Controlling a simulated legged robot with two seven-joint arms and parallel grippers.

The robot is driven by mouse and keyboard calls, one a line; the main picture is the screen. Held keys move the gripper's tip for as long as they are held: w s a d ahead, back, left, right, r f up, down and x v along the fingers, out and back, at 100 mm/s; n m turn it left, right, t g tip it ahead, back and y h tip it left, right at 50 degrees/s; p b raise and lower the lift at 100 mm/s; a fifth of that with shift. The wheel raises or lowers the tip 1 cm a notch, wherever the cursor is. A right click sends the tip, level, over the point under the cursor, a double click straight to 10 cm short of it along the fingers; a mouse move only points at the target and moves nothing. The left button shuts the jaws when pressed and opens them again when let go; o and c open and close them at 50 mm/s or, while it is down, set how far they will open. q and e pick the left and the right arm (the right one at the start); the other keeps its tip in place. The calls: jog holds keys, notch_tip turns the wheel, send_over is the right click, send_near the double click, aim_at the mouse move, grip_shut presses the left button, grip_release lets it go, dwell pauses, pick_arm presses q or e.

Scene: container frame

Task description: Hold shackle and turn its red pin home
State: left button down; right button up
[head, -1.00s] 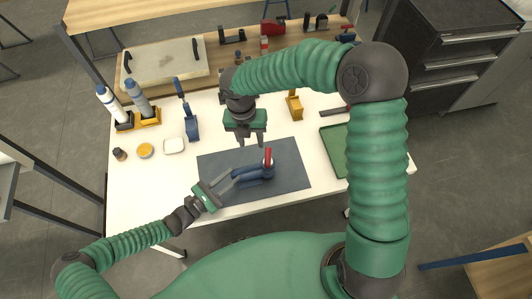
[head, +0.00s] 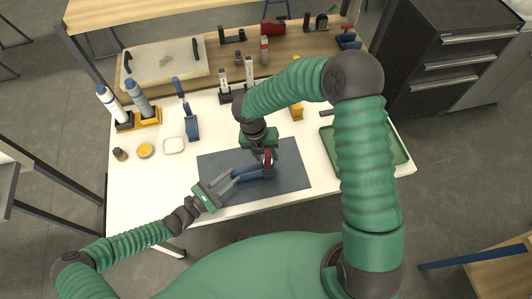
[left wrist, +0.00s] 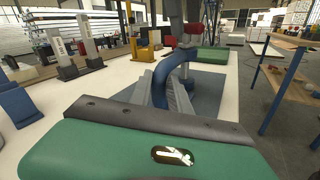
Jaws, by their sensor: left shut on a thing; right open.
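The blue shackle (head: 252,173) lies over the dark mat (head: 292,178) in the head view. Its curved blue body also shows in the left wrist view (left wrist: 178,66). My left gripper (head: 234,180) comes in from the left and is shut on the shackle. The red pin (head: 267,157) stands upright at the shackle's right end; its red head also shows in the left wrist view (left wrist: 192,28). My right gripper (head: 263,157) points down with open jaws at the pin's head. Whether its fingers touch the pin cannot be told.
A green tray (head: 385,150) lies on the right of the white table. A blue tool stand (head: 192,128), a yellow jar (head: 145,150) and a white dish (head: 173,145) stand at the left. A yellow block (head: 297,110) is behind my right arm.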

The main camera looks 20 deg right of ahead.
grip_shut()
jog(key=shift+m, duration=0.3)
jog(key=m+g, duration=0.1)
jog(key=m, duration=0.3)
jog(key=shift+w+y, duration=0.15)
jog(key=shift+y, duration=0.15)
jog(key=m+y, duration=0.1)
jog(key=m, duration=0.4)
jog(key=shift+w+m, duration=0.1)
jog(key=shift+m, duration=0.3)
pick_arm(q)
jog(key=shift+d, duration=0.1)
pick_arm(e)
jog(key=m+y, duration=0.1)
jog(key=m, duration=0.4)
jog(key=shift+d, duration=0.1)
jog(key=m, duration=0.5)
jog(key=shift+y, duration=0.4)
pick_arm(q)
jog(key=shift+s, duration=0.1)
pick_arm(e)
jog(key=shift+w, duration=0.1)
